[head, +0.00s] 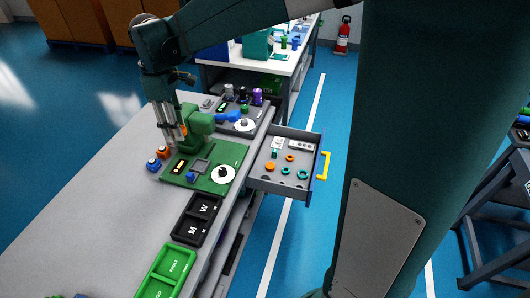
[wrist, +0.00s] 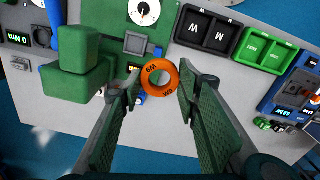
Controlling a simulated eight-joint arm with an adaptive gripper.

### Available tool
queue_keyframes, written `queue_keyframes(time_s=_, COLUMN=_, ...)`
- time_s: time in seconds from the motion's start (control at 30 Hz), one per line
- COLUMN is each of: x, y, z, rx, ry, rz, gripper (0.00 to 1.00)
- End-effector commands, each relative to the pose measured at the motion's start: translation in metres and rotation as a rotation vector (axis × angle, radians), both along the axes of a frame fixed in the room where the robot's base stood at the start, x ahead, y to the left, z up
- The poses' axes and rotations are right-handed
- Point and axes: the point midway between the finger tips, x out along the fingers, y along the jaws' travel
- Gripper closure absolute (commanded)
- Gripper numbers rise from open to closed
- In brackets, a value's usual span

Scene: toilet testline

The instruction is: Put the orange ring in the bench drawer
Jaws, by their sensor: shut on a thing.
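My gripper (wrist: 160,85) is shut on an orange ring (wrist: 160,77) with dark lettering, held between the fingertips in the wrist view. In the head view my gripper (head: 178,138) is above the bench, beside the green block of the test fixture, and a bit of orange shows at its fingers. The bench drawer (head: 316,188) is pulled out on the right side of the bench, with a yellow handle (head: 324,165). Inside it lie orange and teal rings and pale labelled pieces. My gripper is to the left of the drawer and apart from it.
A green fixture board (head: 205,182) with a white dial (head: 223,174) lies beneath my gripper. Small blue and orange pieces (head: 158,158) sit to its left. Black bins (head: 196,218) and green bins (head: 167,270) stand nearer.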

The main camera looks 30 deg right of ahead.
Motion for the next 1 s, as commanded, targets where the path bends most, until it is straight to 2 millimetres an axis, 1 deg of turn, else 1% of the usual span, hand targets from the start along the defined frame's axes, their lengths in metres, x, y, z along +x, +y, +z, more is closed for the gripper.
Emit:
queue_keyframes(time_s=0.03, x=0.005, y=-0.014, z=-0.001, rx=0.000, ry=0.000, rz=-0.023, gripper=0.76)
queue_keyframes(time_s=0.3, x=0.026, y=-0.078, z=-0.001, rx=0.000, ry=0.000, rz=-0.127, gripper=0.76)
queue_keyframes(time_s=0.5, x=0.037, y=-0.128, z=-0.001, rx=0.000, ry=0.001, rz=-0.205, gripper=0.76)
queue_keyframes(time_s=0.73, x=0.045, y=-0.187, z=-0.001, rx=0.001, ry=0.001, rz=-0.296, gripper=0.76)
queue_keyframes(time_s=1.0, x=0.049, y=-0.258, z=-0.001, rx=0.001, ry=0.001, rz=-0.401, gripper=0.76)
